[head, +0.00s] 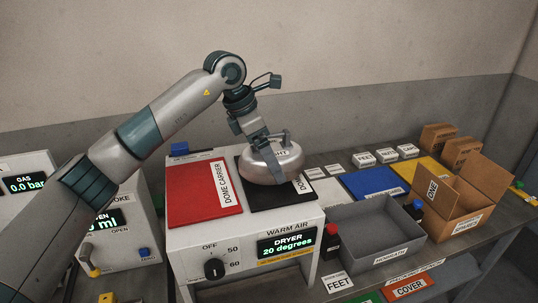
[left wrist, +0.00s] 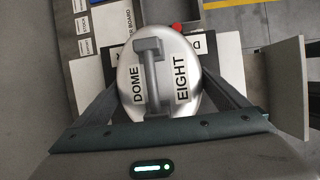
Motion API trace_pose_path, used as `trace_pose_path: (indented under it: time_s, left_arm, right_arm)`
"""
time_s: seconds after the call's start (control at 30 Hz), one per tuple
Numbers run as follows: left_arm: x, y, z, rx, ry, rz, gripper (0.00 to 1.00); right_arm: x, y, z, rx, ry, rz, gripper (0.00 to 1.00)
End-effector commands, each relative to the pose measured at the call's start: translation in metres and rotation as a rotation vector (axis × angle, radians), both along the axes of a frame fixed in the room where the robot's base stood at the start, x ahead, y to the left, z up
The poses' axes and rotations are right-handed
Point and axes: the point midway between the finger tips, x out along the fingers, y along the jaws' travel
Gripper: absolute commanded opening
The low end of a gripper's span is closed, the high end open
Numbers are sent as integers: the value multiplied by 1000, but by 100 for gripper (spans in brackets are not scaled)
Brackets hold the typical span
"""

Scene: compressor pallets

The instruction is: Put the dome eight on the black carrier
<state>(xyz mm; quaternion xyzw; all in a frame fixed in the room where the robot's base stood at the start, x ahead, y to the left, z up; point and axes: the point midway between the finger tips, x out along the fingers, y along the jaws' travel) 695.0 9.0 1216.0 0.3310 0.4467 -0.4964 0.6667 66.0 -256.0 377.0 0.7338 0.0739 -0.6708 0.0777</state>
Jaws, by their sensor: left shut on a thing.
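The dome eight (head: 272,163) is a silver dome with a handle bar on top; its label DOME EIGHT reads clearly on the dome in the left wrist view (left wrist: 183,65). It is at the black carrier (head: 262,198) on top of the dryer box; I cannot tell whether it touches the carrier. My left gripper (head: 270,160) is shut on the dome, with its fingers on either side of it. The dome covers much of the black carrier and part of its white label. My right gripper is not in view.
A red dome carrier (head: 204,194) lies left of the black one on the dryer (head: 245,255). A grey tray (head: 375,240), a blue mat (head: 375,182) and open cardboard boxes (head: 455,202) stand to the right.

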Motion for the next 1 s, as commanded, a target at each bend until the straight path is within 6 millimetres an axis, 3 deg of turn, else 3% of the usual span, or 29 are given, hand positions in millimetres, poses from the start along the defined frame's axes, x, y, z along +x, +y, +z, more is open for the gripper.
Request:
trace_pose_path:
  time_s: [0.1,0.53,0.57,1.0]
  left_arm:
    - [0,0,-4,-3,-3,1,45]
    - [0,0,-10,-3,-4,0,45]
    - [0,0,-12,0,-1,0,97]
    - [0,1,-7,0,-3,1,100]
  right_arm:
    - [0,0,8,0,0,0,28]
    - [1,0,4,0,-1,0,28]
    - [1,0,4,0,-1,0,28]
    - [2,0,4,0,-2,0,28]
